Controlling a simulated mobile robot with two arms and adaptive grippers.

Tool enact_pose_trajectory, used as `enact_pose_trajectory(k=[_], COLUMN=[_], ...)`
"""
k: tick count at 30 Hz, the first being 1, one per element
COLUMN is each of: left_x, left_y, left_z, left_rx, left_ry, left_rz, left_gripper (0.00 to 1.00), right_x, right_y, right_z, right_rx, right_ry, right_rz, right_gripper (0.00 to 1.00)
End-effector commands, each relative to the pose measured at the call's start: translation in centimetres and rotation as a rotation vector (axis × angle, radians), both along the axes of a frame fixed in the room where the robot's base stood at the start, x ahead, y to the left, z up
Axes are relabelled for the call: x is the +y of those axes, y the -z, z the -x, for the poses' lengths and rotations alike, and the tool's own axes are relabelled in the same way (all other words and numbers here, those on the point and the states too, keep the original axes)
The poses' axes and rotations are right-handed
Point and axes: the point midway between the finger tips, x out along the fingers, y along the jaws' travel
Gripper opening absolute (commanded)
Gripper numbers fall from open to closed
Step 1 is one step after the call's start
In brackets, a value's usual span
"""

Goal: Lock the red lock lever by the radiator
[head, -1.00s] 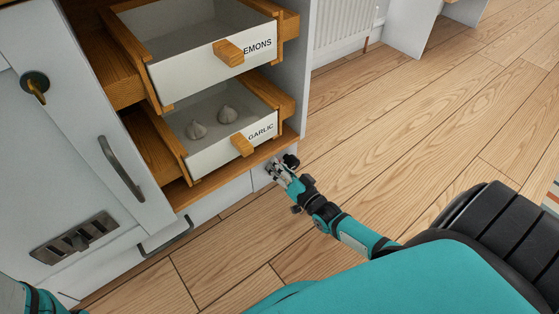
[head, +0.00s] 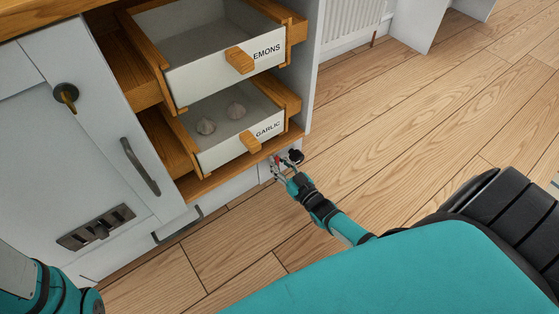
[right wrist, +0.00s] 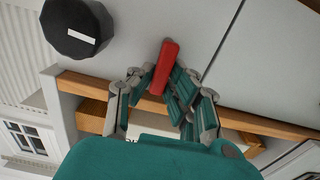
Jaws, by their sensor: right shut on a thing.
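The red lock lever (right wrist: 164,66) stands out from a pale panel in the right wrist view, tilted slightly. In the head view a small bit of the lever (head: 277,160) shows low at the right end of the cabinet. My right gripper (right wrist: 155,77) is shut on the lever, with fingers on both sides of it. The same gripper (head: 283,166) is small in the head view, against the panel below the drawers. My left gripper is out of view; only part of my left arm shows at the lower left.
A black round knob with a white mark (right wrist: 76,27) sits beside the lever. Open drawers labelled LEMONS (head: 205,70) and GARLIC (head: 225,145) jut out above my right gripper. The radiator (head: 353,20) is behind the cabinet. The wooden floor (head: 420,130) to the right is clear.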

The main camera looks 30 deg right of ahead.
Motion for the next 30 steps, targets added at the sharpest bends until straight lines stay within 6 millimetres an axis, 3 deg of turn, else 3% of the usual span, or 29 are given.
enact_pose_trajectory(k=[14,15,20,30], left_x=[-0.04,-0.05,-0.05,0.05], left_y=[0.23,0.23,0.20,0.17], left_z=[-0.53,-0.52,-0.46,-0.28], left_rx=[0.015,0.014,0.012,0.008], left_ry=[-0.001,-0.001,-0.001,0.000], left_rz=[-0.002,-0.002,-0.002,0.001], left_gripper=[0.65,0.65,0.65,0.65], right_x=[0.07,0.07,0.06,0.01], right_y=[0.20,0.20,0.14,0.09], right_z=[0.15,0.15,0.10,0.48], right_rx=[0.003,0.003,0.002,0.001], right_ry=[0.000,0.000,0.000,0.000], right_rz=[0.014,0.014,0.013,0.013], right_gripper=[0.00,0.17,0.38,0.38])
